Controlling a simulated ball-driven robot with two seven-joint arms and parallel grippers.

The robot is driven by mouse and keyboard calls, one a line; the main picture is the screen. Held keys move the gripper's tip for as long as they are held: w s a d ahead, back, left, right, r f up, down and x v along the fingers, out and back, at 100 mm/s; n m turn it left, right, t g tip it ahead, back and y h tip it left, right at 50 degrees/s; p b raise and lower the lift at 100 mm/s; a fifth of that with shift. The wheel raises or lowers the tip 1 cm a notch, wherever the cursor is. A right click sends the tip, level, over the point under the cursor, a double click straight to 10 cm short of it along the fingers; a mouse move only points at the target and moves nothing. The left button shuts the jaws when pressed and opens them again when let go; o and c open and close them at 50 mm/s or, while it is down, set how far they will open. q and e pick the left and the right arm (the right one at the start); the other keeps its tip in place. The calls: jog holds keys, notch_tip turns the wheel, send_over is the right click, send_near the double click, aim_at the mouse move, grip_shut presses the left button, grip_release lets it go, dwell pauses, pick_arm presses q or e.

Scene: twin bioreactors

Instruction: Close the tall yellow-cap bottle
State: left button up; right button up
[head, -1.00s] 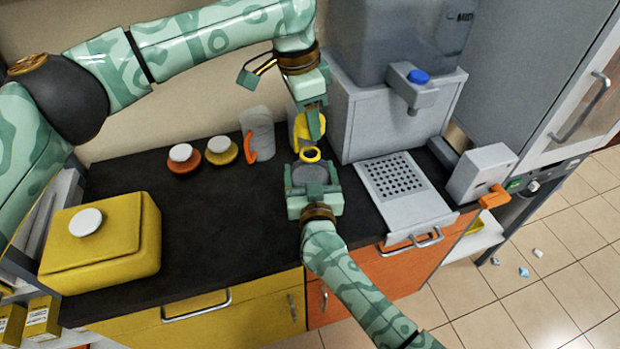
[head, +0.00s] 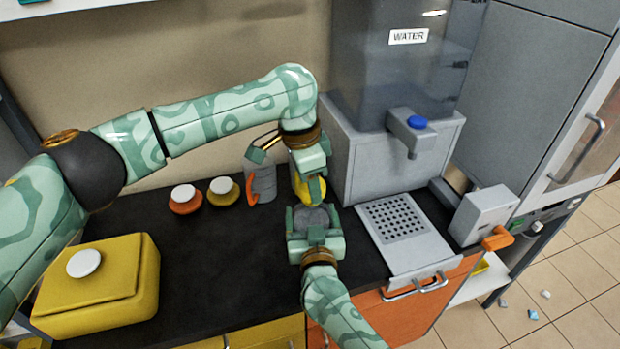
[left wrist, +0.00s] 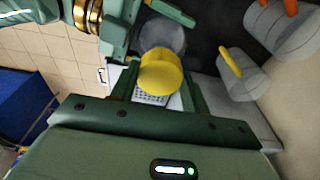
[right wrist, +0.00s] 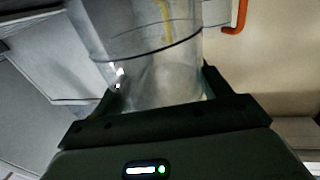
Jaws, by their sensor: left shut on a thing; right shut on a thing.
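My left gripper (head: 310,178) is shut on the yellow cap (head: 309,192), which also shows between its fingers in the left wrist view (left wrist: 160,74). My right gripper (head: 314,222) is shut on the clear grey bottle (head: 311,217), whose see-through wall fills the top of the right wrist view (right wrist: 150,75). The cap is at the bottle's top, in line with it. In the left wrist view the cap hides the bottle's mouth, and the grey body (left wrist: 163,36) shows beyond. I cannot tell whether the cap is seated or just above the neck.
A clear mug with an orange handle (head: 262,183) stands left of the grippers, beside two white-lidded jars (head: 185,199) (head: 222,190). The water dispenser (head: 405,150) and its drip tray (head: 400,222) are close on the right. A yellow box (head: 105,290) is at front left. Dark counter between is clear.

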pick_arm(q)
jog(key=shift+f, duration=0.7)
jog(key=shift+f, duration=0.55)
